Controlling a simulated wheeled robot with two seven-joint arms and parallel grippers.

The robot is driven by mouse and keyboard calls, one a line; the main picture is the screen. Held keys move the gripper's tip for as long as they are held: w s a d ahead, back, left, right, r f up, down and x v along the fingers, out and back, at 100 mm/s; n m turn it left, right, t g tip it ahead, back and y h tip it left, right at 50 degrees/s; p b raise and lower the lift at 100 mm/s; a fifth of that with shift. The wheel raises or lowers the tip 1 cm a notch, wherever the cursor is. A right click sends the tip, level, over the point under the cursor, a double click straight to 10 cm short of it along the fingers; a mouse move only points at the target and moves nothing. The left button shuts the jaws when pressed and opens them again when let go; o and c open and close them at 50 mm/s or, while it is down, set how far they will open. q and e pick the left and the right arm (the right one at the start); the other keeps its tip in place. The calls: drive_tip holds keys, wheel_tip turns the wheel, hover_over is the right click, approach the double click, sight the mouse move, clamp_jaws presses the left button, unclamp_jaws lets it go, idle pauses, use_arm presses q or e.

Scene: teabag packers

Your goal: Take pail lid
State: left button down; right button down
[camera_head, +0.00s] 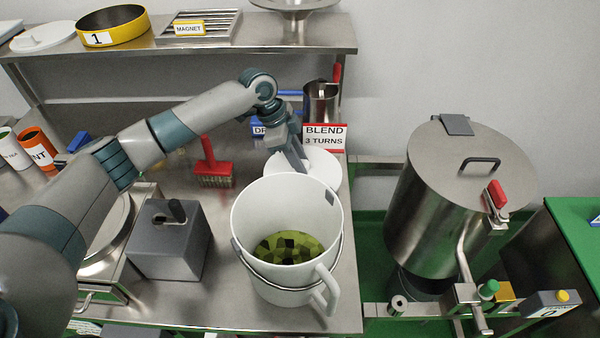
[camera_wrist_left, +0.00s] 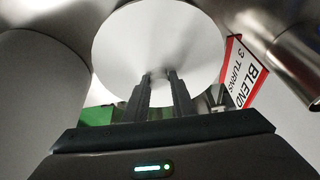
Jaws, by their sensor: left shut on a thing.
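The pail lid (camera_head: 322,167) is a white round disc behind the white pail (camera_head: 293,215) in the head view. The pail stands upright and open, with green and dark leaf-like pieces inside. My left gripper (camera_head: 296,163) reaches down to the lid and is shut on it near its middle. The grip point itself is small and partly hidden by the fingers. I cannot tell whether the lid touches the table. My right gripper is not in view.
A "BLEND 3 TURNS" sign (camera_head: 324,136) and a metal jug (camera_head: 320,104) stand just behind the lid. A red brush (camera_head: 214,172) and a grey box (camera_head: 168,245) are on the table to the left. A large steel drum (camera_head: 450,200) stands at the right.

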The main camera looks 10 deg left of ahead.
use_arm(q)
drive_tip(key=shift+r+b, duration=0.6)
drive_tip(key=shift+r, duration=2.1)
